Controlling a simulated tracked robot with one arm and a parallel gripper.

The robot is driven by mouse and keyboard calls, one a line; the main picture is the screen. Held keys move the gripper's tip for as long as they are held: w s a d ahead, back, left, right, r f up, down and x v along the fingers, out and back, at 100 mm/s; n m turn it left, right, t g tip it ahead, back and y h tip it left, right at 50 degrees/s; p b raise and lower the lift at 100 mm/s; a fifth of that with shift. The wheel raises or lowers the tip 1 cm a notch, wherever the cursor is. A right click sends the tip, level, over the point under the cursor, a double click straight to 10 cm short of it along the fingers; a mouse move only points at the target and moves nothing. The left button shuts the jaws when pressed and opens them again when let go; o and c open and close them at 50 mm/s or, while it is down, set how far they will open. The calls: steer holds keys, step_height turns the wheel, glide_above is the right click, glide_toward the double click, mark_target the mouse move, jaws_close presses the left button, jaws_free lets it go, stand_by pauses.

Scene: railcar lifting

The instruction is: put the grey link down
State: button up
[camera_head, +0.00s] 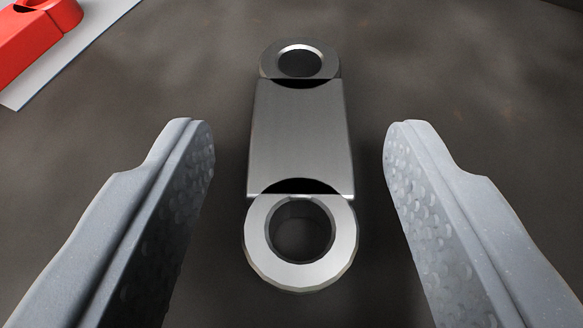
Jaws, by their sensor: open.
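The grey link (301,137) is a metal bar with a round eye at each end. It lies on the dark brown surface, lengthwise up the picture, with one eye near me and the other farther away. My gripper (299,135) is open, with one pale grey finger on each side of the link. A clear gap shows between the link and both fingers. Neither finger touches it.
A red link (32,45) lies on a light grey plate (62,60) at the top left, partly cut off by the picture's edge. The dark surface (450,90) around the grey link is clear.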

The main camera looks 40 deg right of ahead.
steer(key=v, duration=1)
steer(key=shift+s+a+r+p, duration=0.15)
steer(key=shift+a+p, duration=0.05)
steer(key=shift+p, duration=0.2)
steer(key=shift+v, duration=0.75)
steer(key=w+a+r+n+t+y, duration=0.2)
steer(key=a+r+n+y, duration=0.1)
steer(key=a+r, duration=0.7)
steer(key=w+a+r+n+t+y, duration=0.2)
steer(key=w+a+r, duration=0.1)
steer(key=a+r, duration=0.8)
steer(key=s+a+r+n+y, duration=0.1)
steer(key=s+a+r, duration=0.1)
steer(key=r, duration=0.4)
steer(key=s+a+r+n+t+y, duration=0.1)
steer(key=s+a+r+y, duration=0.1)
steer(key=s+r, duration=0.3)
steer(key=s+a+r+n+t+y, duration=0.1)
steer(key=s+a+r+n, duration=0.1)
steer(key=s+a+r, duration=0.2)
step_height(320, 180, up, 3)
steer(key=shift+s+f, duration=0.1)
steer(key=shift+s, duration=0.1)
